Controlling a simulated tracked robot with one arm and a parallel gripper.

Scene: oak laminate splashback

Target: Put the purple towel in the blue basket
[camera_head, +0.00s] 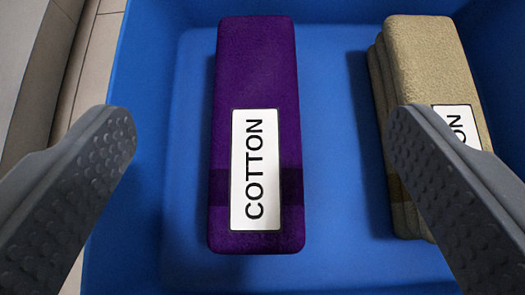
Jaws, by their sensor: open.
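The purple towel (257,70) is a long folded block with a white "COTTON" label. It is inside the blue basket (335,150), apparently lying on the basket floor left of the middle. My gripper (258,135) is open, with one grey finger at each side of the picture and the towel showing between them. Neither finger touches the purple towel. The right finger covers part of a beige towel's label.
A beige folded towel (425,60) with a similar label is in the basket at the right, with a strip of bare blue floor between the two towels. Light floor tiles (95,50) show outside the basket at the upper left.

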